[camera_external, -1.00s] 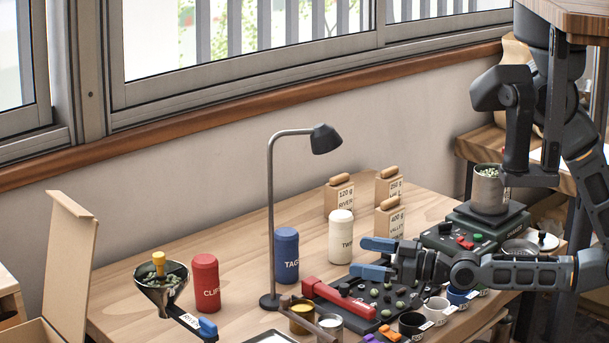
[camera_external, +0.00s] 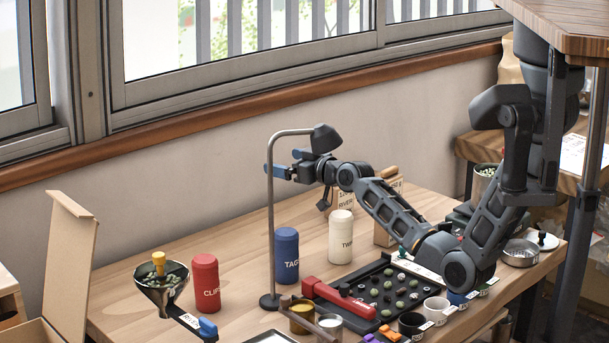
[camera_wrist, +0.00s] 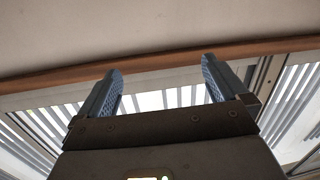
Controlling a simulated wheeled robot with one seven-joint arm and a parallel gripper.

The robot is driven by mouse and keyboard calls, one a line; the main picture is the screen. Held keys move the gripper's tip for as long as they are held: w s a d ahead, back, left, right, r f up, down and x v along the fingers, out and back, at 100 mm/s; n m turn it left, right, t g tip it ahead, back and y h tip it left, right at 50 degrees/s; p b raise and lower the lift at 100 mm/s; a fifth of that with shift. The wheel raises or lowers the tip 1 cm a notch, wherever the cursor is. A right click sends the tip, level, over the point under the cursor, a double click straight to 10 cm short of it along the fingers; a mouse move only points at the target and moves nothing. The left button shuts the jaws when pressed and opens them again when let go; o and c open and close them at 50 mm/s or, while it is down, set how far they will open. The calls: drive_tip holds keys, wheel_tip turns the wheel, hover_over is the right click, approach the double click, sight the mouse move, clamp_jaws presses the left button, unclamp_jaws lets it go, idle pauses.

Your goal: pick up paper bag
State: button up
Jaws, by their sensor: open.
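Small brown paper bags with rolled tops and printed labels stand at the back of the table. The RIVER bag (camera_external: 347,199) shows only in part below my wrist. Another bag (camera_external: 397,184) shows behind my forearm, and a third (camera_external: 383,236) is largely covered by it. A larger tan paper bag (camera_external: 510,66) stands at the far right back, partly hidden by my arm. My gripper (camera_external: 279,163) is open and empty, raised to the left of the small bags near the lamp head. In the wrist view its blue fingers (camera_wrist: 161,68) are apart, with only wall and window beyond.
A desk lamp (camera_external: 271,230) stands close to my gripper. Blue (camera_external: 286,257), white (camera_external: 340,240) and red (camera_external: 205,284) canisters stand on the table. A black bean tray (camera_external: 375,293) and several cups are in front. A funnel (camera_external: 162,283) is at left.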

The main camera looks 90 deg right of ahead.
drive_tip(key=s+d+f+m+g, duration=0.1)
drive_tip(key=s+d+f+g, duration=0.1)
drive_tip(key=s+d, duration=0.45)
drive_tip(key=g+y, duration=0.1)
drive_tip(key=g, duration=0.1)
hover_over(339, 196)
drive_tip(key=d, duration=0.3)
drive_tip(key=shift+s+a+f+m, duration=0.1)
drive_tip(key=shift+a+f+m, duration=0.1)
drive_tip(key=shift+f, duration=0.35)
drive_tip(key=shift+s+a+f+m, duration=0.1)
drive_tip(key=shift+f+m, duration=0.1)
drive_tip(key=shift+f, duration=0.3)
drive_tip(key=shift+s+d+f, duration=0.15)
drive_tip(key=shift+s+d, duration=0.1)
drive_tip(key=shift+f, duration=2)
wheel_tip(339, 196, down, 3)
drive_tip(key=shift+r, duration=0.2)
drive_tip(key=shift+x, duration=1)
drive_tip(key=shift+w+d+f, duration=0.3)
drive_tip(key=shift+d, duration=0.05)
